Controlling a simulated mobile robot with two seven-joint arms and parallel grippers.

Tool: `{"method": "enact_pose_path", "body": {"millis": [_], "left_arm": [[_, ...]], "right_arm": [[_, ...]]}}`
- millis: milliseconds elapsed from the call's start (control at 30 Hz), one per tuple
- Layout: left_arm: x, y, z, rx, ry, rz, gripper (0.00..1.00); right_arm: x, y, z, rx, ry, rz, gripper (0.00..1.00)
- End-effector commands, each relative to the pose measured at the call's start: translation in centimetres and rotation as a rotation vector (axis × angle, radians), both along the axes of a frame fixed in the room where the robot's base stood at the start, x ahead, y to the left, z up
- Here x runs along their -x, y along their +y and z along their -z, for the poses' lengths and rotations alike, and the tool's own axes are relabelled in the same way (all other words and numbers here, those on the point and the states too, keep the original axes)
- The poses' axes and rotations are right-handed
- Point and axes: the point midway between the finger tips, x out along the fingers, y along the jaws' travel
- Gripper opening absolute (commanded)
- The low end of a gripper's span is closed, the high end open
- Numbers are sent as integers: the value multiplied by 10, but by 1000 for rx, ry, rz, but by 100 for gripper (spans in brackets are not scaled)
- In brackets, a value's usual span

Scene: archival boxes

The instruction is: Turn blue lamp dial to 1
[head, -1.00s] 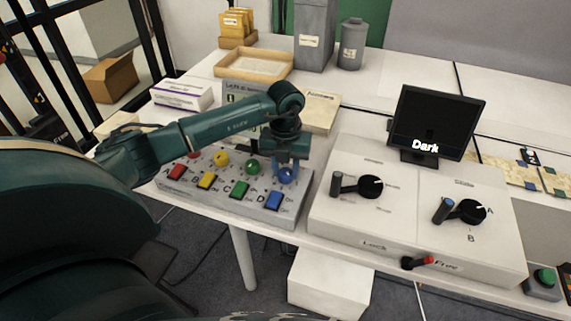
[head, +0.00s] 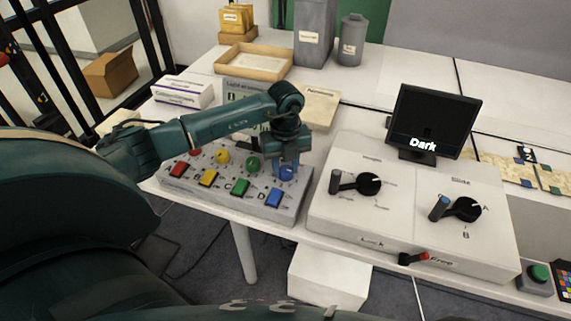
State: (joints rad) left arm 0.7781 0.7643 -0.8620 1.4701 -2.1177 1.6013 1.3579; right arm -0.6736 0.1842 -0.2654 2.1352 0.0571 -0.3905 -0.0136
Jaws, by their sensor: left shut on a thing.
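The lamp panel (head: 225,207) is a grey box on the near left of the table. It carries a row of round dials in red, yellow, green and blue, with coloured switches in front. The blue dial (head: 286,174) is at the right end of the row, behind the blue switch (head: 274,198). My left gripper (head: 287,167) reaches down from above and is shut on the blue dial. Its fingers cover part of the dial, and the dial's setting cannot be read. My right gripper is not in view.
A white carton (head: 184,91), wooden tray (head: 252,63) and grey canisters (head: 350,40) are farther back.

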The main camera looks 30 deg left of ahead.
Motion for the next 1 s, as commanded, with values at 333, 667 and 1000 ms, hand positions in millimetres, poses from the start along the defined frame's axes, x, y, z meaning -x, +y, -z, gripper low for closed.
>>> {"method": "enact_pose_path", "body": {"millis": [333, 667, 1000], "left_arm": [[-1, 1, -1, 0, -1, -3, 38], [0, 0, 0, 0, 0, -1, 54], [-1, 1, -27, -1, -5, 1, 54]], "right_arm": [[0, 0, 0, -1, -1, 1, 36], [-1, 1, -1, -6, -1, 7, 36], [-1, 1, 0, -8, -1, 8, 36]]}}
